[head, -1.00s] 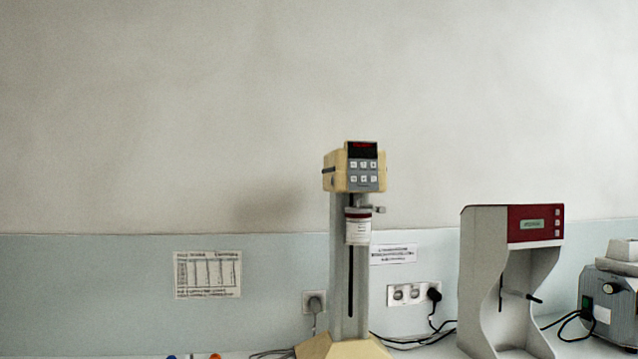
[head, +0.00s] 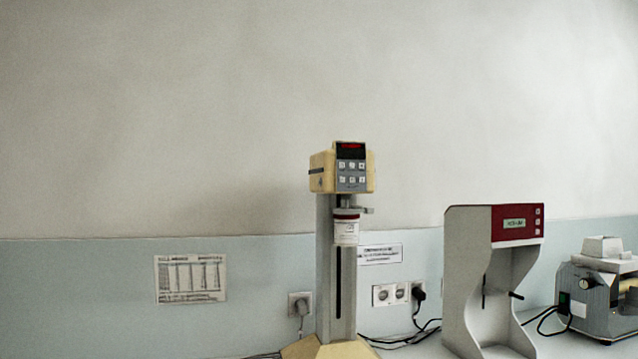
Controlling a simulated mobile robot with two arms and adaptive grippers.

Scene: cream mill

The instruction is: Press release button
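The cream mill (head: 323,172) stands on the bench at the picture's middle, with a yellowish head on a grey column. Its front panel (head: 352,178) has several small buttons under a dark display with red lit characters (head: 351,147). The labels are too small to read, so I cannot tell which one is the release button. A white jar with a red band (head: 346,231) is held upright under the head, beside a small side lever (head: 368,211). Neither gripper is in view.
A grey and red machine with a display (head: 517,224) stands to the right, and a dark grey device (head: 598,300) stands at the far right. A printed chart (head: 190,279) hangs at left.

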